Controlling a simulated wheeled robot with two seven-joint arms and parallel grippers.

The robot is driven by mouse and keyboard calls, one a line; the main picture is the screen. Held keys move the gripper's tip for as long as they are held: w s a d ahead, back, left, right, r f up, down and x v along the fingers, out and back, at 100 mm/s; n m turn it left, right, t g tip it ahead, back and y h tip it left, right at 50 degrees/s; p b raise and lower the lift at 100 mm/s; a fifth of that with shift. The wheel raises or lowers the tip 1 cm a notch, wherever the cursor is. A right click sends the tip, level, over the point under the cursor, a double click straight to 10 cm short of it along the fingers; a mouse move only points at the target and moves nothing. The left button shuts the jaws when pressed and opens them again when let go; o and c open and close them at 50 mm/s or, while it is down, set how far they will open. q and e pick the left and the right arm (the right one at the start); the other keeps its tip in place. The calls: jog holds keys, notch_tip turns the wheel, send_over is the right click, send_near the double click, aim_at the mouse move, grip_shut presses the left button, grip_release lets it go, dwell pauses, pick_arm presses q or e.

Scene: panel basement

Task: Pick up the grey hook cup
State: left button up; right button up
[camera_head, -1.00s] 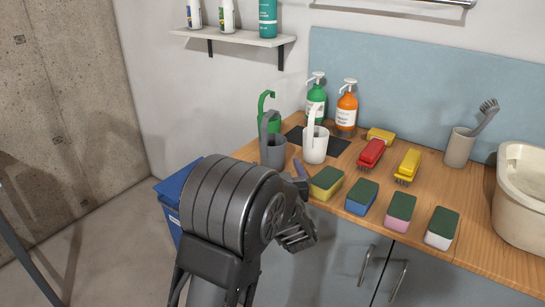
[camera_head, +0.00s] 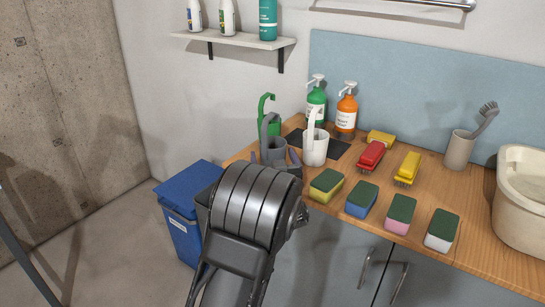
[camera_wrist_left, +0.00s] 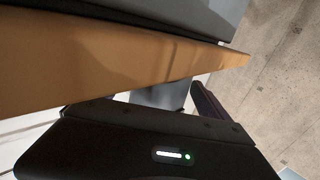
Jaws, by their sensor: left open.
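The grey hook cup (camera_head: 271,146) stands upright at the left end of the wooden counter, its hook rising at the top. My left gripper (camera_head: 275,160) is open, with one fingertip showing on each side of the cup in the head view; I cannot tell whether they touch it. The cup's lower part is hidden behind my wrist. In the left wrist view, a grey piece of the cup (camera_wrist_left: 160,95) shows beyond the gripper body, with a dark finger (camera_wrist_left: 208,104) to its right. My right gripper is not in view.
The green hook cup (camera_head: 264,110) stands behind and the white hook cup (camera_head: 315,148) close to the right. Several sponges (camera_head: 326,185) line the counter's front. The counter edge (camera_wrist_left: 100,65) runs close to my gripper. A blue bin (camera_head: 185,205) stands on the floor at left.

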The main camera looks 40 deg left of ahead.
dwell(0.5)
pick_arm(q)
jog(key=c, duration=1.5)
jog(key=shift+o, duration=0.2)
jog(key=shift+r, duration=0.1)
notch_tip(320, 180, up, 10)
jog(key=p, duration=0.1)
